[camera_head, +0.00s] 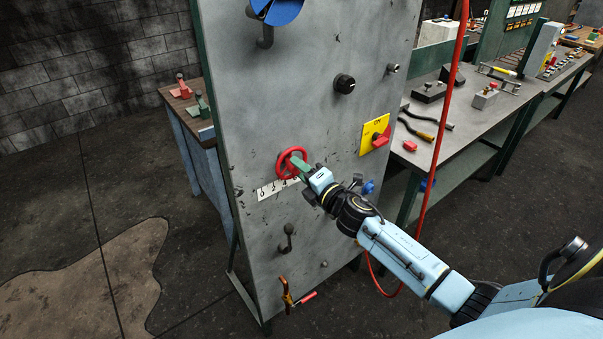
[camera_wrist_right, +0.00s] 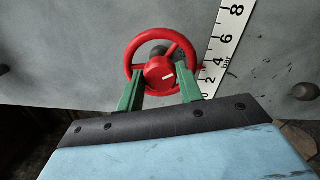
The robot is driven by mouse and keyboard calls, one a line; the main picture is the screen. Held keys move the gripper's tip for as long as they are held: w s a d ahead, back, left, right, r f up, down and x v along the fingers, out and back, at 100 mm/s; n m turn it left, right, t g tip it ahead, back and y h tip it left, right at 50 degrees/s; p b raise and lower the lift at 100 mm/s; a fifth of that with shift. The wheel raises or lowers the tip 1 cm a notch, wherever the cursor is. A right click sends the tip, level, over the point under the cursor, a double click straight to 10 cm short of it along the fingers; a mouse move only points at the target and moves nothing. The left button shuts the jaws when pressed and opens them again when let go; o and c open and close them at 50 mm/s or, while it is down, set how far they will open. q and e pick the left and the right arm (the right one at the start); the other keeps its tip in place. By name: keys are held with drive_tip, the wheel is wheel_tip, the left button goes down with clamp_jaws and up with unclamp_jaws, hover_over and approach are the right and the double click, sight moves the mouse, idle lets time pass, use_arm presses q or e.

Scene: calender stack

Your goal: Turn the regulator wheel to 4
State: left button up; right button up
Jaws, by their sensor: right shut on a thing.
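The red regulator wheel (camera_head: 281,163) is mounted on the grey panel. It also shows in the right wrist view (camera_wrist_right: 159,73), with a short white mark on its hub. My right gripper (camera_head: 300,167) is shut on the wheel, its green fingers at the near part of the rim on both sides of the hub. A white number scale (camera_head: 266,191) lies beside the wheel; the wrist view shows 0 to 8 on the scale (camera_wrist_right: 222,45). A small red tip shows near its low numbers; its exact reading is unclear. My left gripper is out of view.
The panel (camera_head: 300,95) also carries a blue wheel (camera_head: 276,8), a black knob (camera_head: 344,83), a yellow plate with a red switch (camera_head: 375,134) and a hook (camera_head: 287,238). A red hose (camera_head: 444,110) hangs right of the panel. A workbench with tools (camera_head: 465,115) stands behind.

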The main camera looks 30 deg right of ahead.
drive_tip(key=n+b, duration=0.1)
drive_tip(key=n, duration=1)
drive_tip(key=shift+n, duration=0.3)
idle(0.4)
drive_tip(key=o, duration=1)
drive_tip(key=shift+s, duration=0.15)
drive_tip(key=s+d+b, duration=0.1)
drive_tip(key=s+b, duration=0.1)
drive_tip(key=s, duration=1.1)
